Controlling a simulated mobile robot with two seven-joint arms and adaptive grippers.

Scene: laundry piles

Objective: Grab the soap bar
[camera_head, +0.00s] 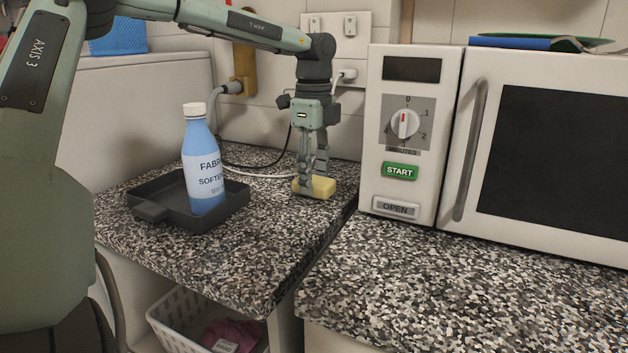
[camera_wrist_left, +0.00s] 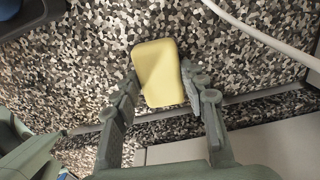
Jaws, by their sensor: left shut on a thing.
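A yellow soap bar (camera_head: 321,187) lies at the speckled counter's right part, near its edge beside the microwave. My left gripper (camera_head: 307,188) reaches down from above and is shut on the soap bar. In the left wrist view the soap bar (camera_wrist_left: 158,74) sits between the two fingers (camera_wrist_left: 158,88), one at each long side. Whether the soap touches the counter or hangs just above it is hard to tell. My right gripper is not in view.
A blue fabric softener bottle (camera_head: 202,165) stands in a dark tray (camera_head: 160,213) left of the gripper. A white microwave (camera_head: 414,218) stands at the right. A white cable (camera_head: 262,176) lies behind the soap. A basket (camera_head: 170,325) is below; the front right counter (camera_head: 450,290) is clear.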

